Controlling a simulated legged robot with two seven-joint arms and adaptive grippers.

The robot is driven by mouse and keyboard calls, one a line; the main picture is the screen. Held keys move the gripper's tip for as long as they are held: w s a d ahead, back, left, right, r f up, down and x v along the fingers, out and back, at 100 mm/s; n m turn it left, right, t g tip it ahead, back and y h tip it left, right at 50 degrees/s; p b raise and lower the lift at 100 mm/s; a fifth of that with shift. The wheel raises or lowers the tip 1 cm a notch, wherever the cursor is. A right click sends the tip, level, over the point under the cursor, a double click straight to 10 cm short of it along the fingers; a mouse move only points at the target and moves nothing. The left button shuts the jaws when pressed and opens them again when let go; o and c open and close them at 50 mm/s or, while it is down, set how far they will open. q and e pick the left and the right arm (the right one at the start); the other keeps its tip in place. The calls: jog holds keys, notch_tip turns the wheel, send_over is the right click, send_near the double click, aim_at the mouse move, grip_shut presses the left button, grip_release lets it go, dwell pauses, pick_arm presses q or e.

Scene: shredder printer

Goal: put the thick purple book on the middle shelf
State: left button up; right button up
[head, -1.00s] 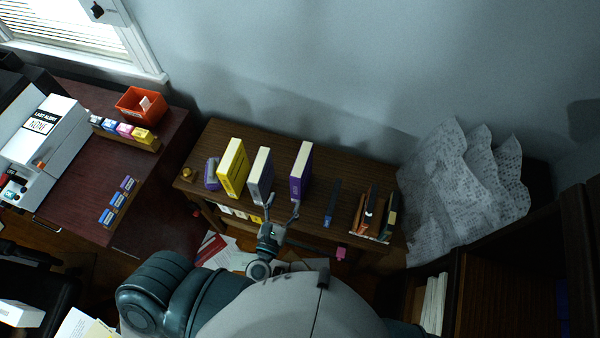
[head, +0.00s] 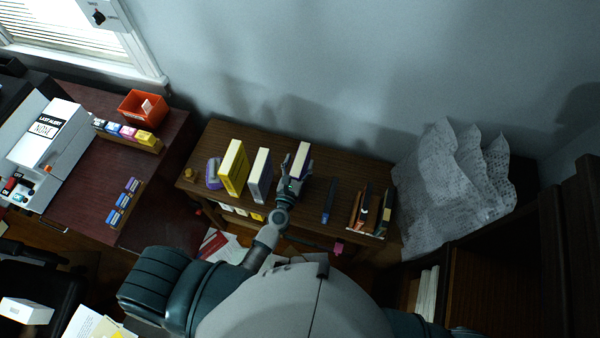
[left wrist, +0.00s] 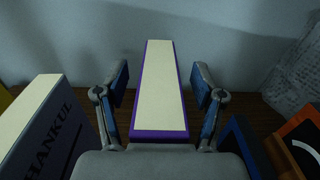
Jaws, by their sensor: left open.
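The thick purple book (head: 301,156) stands upright on top of the wooden shelf unit (head: 335,164), its cream page edge facing up. It also shows in the left wrist view (left wrist: 160,90), between the two fingers. My left gripper (head: 296,172) is at the book, with one finger on each side. In the left wrist view my left gripper (left wrist: 162,95) is open, and gaps show between its fingers and the book. The middle shelf cannot be made out clearly. My right gripper is not in view.
A grey-blue book (head: 260,176) and a yellow book (head: 233,168) stand left of the purple book. A dark blue item (head: 328,205) and several upright books (head: 370,212) are to the right. Crumpled paper (head: 455,180) lies at the unit's right end.

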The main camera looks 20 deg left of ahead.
pick_arm(q)
grip_shut()
jog(key=shift+r, duration=0.1)
dwell(0.4)
